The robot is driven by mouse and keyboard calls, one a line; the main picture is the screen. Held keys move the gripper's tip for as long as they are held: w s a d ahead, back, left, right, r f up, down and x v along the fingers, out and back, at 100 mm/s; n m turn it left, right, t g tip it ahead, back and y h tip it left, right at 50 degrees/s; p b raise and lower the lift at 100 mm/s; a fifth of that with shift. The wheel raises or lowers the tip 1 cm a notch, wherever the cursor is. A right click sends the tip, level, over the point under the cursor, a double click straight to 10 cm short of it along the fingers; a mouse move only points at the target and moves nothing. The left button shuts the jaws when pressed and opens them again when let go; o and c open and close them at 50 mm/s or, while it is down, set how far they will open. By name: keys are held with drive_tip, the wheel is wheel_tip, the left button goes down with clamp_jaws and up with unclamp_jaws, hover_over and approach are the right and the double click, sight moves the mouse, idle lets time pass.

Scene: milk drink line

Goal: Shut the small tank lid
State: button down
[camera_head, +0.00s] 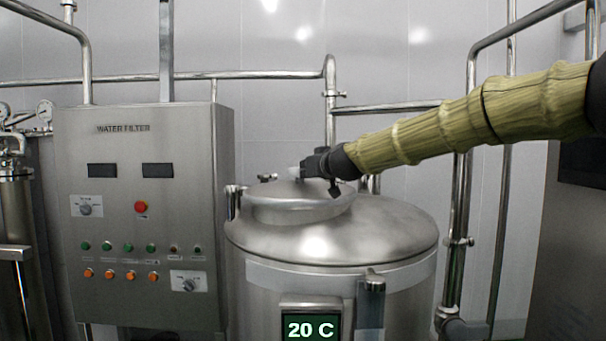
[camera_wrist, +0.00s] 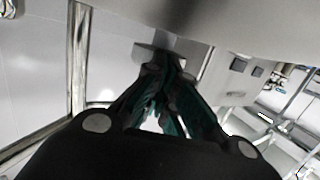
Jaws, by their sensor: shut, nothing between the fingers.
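The small tank lid (camera_head: 296,209) is the round steel cover on top of the steel tank (camera_head: 385,235). It looks lowered onto the tank's raised opening, though I cannot tell whether it is fully seated. My gripper (camera_head: 333,187) is at the upper right part of the lid in the head view, close to or touching its top. In the wrist view my gripper (camera_wrist: 172,72) has its fingers together with nothing held. A grey metal surface, likely the lid or tank, fills the top of that view. The exact contact of the fingertips is hidden in the head view.
A water filter cabinet (camera_head: 140,215) with buttons stands left of the tank. Steel pipes (camera_head: 331,95) run along the back wall, and vertical pipes (camera_head: 461,200) stand to the right. A display (camera_head: 311,326) on the tank front reads 20 C.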

drive_tip(key=shift+w+d, duration=0.25)
drive_tip(key=shift+w, duration=0.75)
drive_tip(key=shift+d, duration=0.1)
